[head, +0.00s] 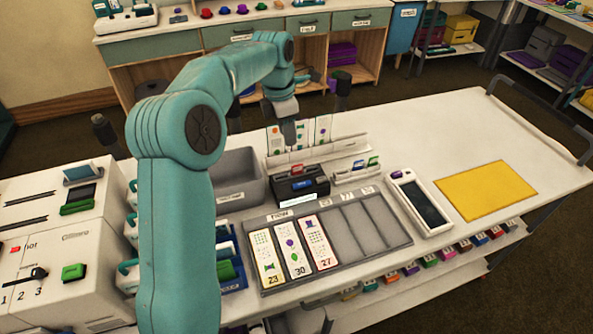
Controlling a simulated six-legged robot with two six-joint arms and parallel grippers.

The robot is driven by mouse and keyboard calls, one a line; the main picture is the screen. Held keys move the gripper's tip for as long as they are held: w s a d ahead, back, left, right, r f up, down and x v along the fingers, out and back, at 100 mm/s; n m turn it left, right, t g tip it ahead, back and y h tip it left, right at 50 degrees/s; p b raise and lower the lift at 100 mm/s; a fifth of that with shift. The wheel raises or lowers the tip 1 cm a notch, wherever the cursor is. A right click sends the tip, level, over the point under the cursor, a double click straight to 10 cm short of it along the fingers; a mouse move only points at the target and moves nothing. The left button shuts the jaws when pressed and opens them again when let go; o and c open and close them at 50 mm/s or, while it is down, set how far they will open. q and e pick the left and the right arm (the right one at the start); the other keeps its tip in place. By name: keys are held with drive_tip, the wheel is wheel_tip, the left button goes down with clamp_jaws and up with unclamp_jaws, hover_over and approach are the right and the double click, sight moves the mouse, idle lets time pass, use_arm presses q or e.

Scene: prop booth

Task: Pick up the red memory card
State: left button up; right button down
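A small red piece that looks like the red memory card (297,168) shows at the top of a black box-like device (302,187) in the middle of the table. My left gripper (289,132) points down just above and behind it in the picture, seemingly apart from it. The finger gap is not clear from this angle. A small white rack (352,174) right of the device holds small coloured cards, blue and green among them. My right gripper is not in view.
A grey bin (238,175) stands left of the device, partly behind my arm. A grey tray (390,220) with printed strips lies in front. A white handheld device (420,205) and a yellow mat (485,190) lie to the right. The far right tabletop is clear.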

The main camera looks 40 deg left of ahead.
use_arm(q)
hover_over(297, 165)
drive_tip(key=f, duration=0.6)
drive_tip(key=shift+s+a+f, duration=0.1)
drive_tip(key=shift+s+a, duration=0.3)
drive_tip(key=shift+s+d+f, duration=0.1)
drive_tip(key=shift+s+f, duration=0.15)
drive_tip(key=shift+f, duration=0.6)
drive_tip(key=f, duration=0.1)
drive_tip(key=w+f, duration=0.1)
drive_tip(key=f+p, duration=0.1)
drive_tip(key=f, duration=0.1)
drive_tip(key=shift+w+d, duration=0.15)
drive_tip(key=shift+d, duration=0.1)
drive_tip(key=shift+f, duration=0.25)
drive_tip(key=shift+s, duration=0.2)
drive_tip(key=shift+w, duration=0.2)
clamp_jaws()
drive_tip(key=shift+s, duration=0.1)
